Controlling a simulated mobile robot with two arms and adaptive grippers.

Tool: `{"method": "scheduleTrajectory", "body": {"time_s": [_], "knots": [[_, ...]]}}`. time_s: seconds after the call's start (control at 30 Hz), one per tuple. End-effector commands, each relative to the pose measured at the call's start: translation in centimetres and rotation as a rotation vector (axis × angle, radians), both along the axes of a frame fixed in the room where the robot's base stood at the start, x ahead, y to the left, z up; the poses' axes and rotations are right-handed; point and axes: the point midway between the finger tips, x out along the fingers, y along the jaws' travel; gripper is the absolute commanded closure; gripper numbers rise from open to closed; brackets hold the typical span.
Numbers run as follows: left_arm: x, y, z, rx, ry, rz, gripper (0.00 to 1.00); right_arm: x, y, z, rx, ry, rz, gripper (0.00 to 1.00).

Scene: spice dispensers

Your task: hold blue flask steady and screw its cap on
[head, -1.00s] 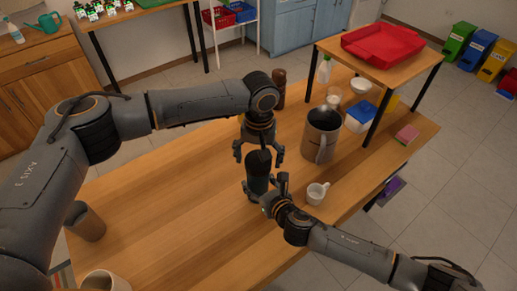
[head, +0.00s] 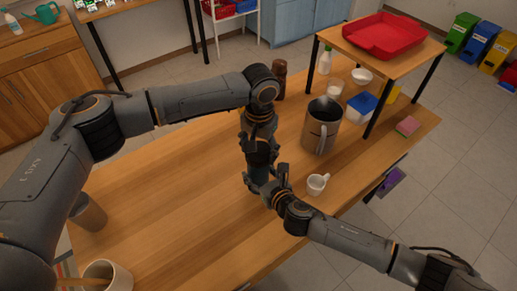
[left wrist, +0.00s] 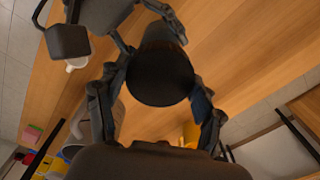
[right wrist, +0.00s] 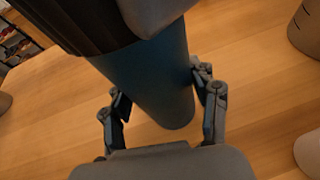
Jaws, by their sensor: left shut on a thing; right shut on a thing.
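The blue flask (right wrist: 150,85) stands upright on the wooden table, dark blue in the right wrist view; in the head view it is mostly hidden between my grippers. My right gripper (head: 262,188) is shut on its body from the side, with a finger on either side in the right wrist view (right wrist: 162,110). The black cap (left wrist: 160,75) fills the middle of the left wrist view, at the flask's top. My left gripper (head: 259,150) comes from above and is shut on the cap. Whether the cap's thread is engaged is hidden.
A white cup (head: 317,184) stands close to the right of my right gripper. A large grey-brown mug (head: 320,128) is behind it. A brown bottle (head: 279,78) stands at the back. A raised shelf with a red tray (head: 380,36) is at right. The table's left middle is clear.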

Motion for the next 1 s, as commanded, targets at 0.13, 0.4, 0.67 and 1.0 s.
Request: {"method": "scheduleTrajectory", "body": {"time_s": [0.13,0.4,0.67,1.0], "knots": [[-0.16,-0.04,-0.17,0.002,0.005,-0.294,0.71,-0.05,-0.08,-0.16,-0.003,0.002,0.0,1.0],[-0.19,-0.03,-0.21,0.009,0.008,-0.811,0.71,-0.03,-0.07,-0.15,-0.003,0.002,0.0,1.0],[-0.2,0.01,-0.21,0.012,0.01,-0.923,0.29,-0.02,-0.09,-0.15,-0.003,0.002,-0.001,1.0],[-0.11,0.02,-0.13,0.012,0.007,-0.92,0.06,-0.01,-0.09,-0.14,-0.002,0.001,-0.001,1.0]]}}
